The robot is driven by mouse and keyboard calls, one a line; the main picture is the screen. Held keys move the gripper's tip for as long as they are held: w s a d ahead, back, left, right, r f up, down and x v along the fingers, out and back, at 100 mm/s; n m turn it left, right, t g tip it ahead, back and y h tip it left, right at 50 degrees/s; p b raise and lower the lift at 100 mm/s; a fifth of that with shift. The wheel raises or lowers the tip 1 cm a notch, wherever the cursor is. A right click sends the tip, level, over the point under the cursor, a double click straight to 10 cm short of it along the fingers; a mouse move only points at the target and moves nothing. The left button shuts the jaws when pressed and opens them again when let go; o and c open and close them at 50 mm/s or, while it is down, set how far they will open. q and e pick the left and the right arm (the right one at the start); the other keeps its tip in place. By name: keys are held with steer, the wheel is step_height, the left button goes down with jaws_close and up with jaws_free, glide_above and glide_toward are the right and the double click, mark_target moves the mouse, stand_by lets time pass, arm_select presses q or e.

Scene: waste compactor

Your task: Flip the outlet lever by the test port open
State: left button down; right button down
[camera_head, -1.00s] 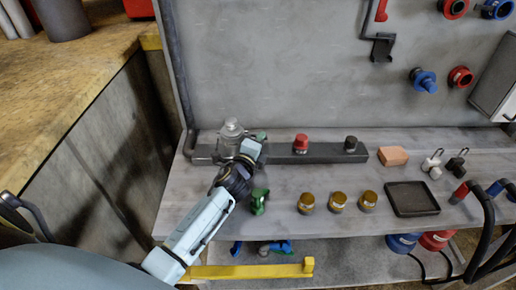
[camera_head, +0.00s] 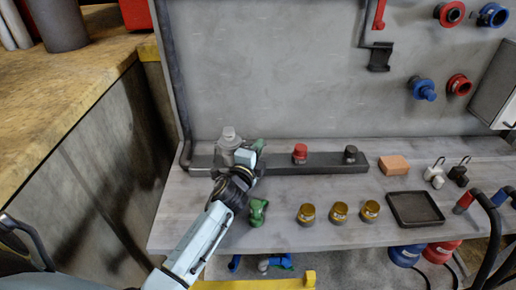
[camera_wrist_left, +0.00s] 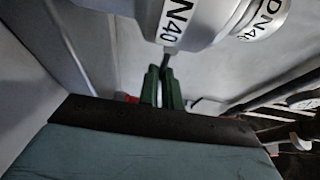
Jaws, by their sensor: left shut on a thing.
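A grey valve-like fitting (camera_head: 228,140) stands at the left end of the dark pipe on the bench. In the left wrist view, grey bodies labelled DN40 (camera_wrist_left: 195,22) fill the top, very close. My left gripper (camera_head: 257,150) is right beside the fitting. Its two green fingers (camera_wrist_left: 162,88) show close together in the left wrist view, shut on a thin dark bar (camera_wrist_left: 166,62) that looks like the outlet lever. The rest of the lever is hidden, and I cannot tell its angle. The test port cannot be made out. My right gripper is not in view.
The dark pipe (camera_head: 275,163) carries a red cap (camera_head: 300,153) and a black cap (camera_head: 350,154). A green fitting (camera_head: 258,211) and brass caps (camera_head: 339,212) stand in front. A black tray (camera_head: 415,209) and an orange block (camera_head: 394,165) lie to the right.

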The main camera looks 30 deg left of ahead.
arm_select(q)
steer(key=c, duration=1.9)
jaws_free()
steer(key=s, duration=0.4)
steer(key=s+d, duration=0.1)
steer(key=s, duration=0.3)
steer(key=s+d, duration=0.1)
steer(key=s, duration=0.4)
steer(key=shift+s, duration=0.1)
